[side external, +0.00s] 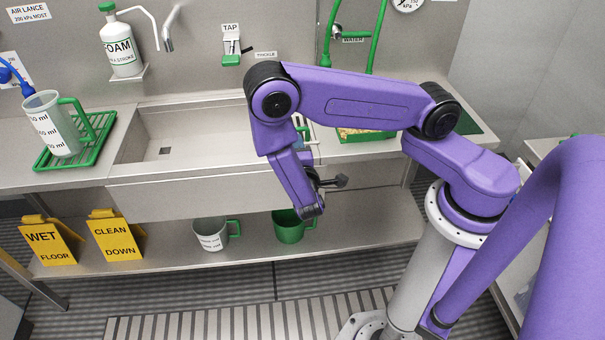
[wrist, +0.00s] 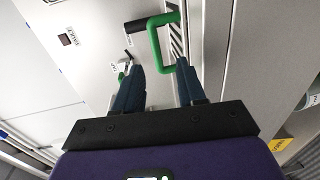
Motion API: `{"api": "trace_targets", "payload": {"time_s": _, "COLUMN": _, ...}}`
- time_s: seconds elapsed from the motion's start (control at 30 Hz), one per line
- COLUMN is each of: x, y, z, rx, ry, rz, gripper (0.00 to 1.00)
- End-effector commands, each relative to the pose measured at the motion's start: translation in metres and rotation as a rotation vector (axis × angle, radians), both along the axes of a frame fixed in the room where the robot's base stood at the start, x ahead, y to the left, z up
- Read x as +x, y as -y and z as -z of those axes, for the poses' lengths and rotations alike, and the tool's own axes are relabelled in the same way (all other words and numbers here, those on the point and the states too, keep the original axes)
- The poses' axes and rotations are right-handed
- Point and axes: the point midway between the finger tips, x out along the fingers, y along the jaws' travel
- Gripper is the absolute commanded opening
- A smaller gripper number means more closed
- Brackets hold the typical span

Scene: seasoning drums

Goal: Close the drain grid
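A slatted grey grid with a green U-shaped handle (wrist: 158,48) shows in the wrist view, ahead of my gripper (wrist: 162,75). It looks like the drain grid (wrist: 177,42). My gripper's two dark blue fingers are spread wide apart with nothing held. The near end of the green handle lies around the gap between the fingertips; I cannot tell whether they touch it. In the side view my purple arm hides most of the gripper and grid. Only a bit of slatted, green-edged material shows behind the arm, at the right part of the steel sink (side external: 150,125).
A jug (side external: 50,122) stands on a green rack (side external: 95,140) at left. A foam bottle (side external: 120,45), tap and green hose (side external: 378,35) are on the wall. Mugs (side external: 210,234) and yellow signs (side external: 118,236) stand on the lower shelf. The sink's left part is clear.

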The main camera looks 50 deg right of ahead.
Motion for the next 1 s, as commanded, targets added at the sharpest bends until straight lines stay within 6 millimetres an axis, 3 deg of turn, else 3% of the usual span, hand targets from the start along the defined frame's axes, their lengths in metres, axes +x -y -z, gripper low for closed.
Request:
{"api": "trace_targets", "payload": {"time_s": 0.3, "x": -0.047, "y": -0.049, "z": -0.008, "rx": 0.001, "ry": 0.0, "rz": -0.007, "gripper": 0.4}}
{"api": "trace_targets", "payload": {"time_s": 0.5, "x": -0.069, "y": -0.07, "z": -0.012, "rx": 0.0, "ry": -0.001, "rz": -0.003, "gripper": 0.4}}
{"api": "trace_targets", "payload": {"time_s": 1.0, "x": -0.079, "y": -0.078, "z": -0.014, "rx": 0.001, "ry": -0.002, "rz": 0.001, "gripper": 0.4}}
